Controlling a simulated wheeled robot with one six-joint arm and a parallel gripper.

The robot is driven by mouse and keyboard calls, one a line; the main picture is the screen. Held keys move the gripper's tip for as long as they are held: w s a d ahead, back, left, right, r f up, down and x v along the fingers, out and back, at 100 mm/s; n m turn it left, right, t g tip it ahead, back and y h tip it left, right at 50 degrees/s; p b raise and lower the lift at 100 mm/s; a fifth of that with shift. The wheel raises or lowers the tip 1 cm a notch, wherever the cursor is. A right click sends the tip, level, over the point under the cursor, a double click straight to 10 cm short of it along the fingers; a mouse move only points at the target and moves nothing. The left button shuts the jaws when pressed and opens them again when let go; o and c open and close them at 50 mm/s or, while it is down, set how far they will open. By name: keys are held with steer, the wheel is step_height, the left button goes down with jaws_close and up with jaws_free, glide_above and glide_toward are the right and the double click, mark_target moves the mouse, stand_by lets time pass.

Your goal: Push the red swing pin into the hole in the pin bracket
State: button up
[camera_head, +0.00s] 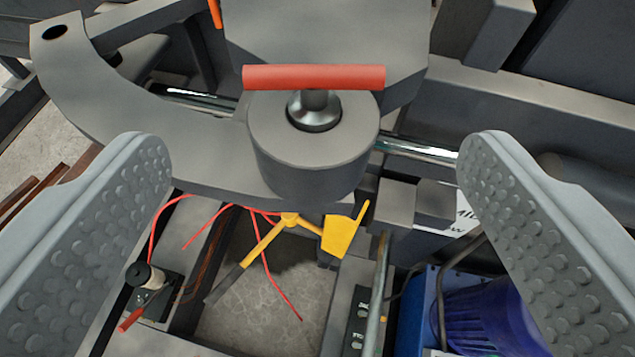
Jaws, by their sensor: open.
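The red swing pin (314,77) shows as a red crossbar handle on a short metal stem. The stem enters a collar on top of a thick grey cylinder, the pin bracket (314,155), in the upper middle of the view. My gripper (315,150) is open, with one studded grey finger at the left and one at the right. The pin handle lies between and beyond the fingers, and neither finger touches it. The lower end of the pin and the hole below it are hidden by the cylinder.
A curved grey arm plate (110,105) with a hole at its end (55,32) reaches left from the cylinder. Below are a yellow tool (345,232), thin red wires (268,265), a small black lever device (150,290) and a blue bin (485,315). Grey machine beams stand behind.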

mark_target(314, 90)
steer(key=x, duration=0.8)
steer(key=shift+w, duration=0.15)
steer(key=c, duration=1.2)
steer(key=shift+c, duration=1)
steer(key=o, duration=1.4)
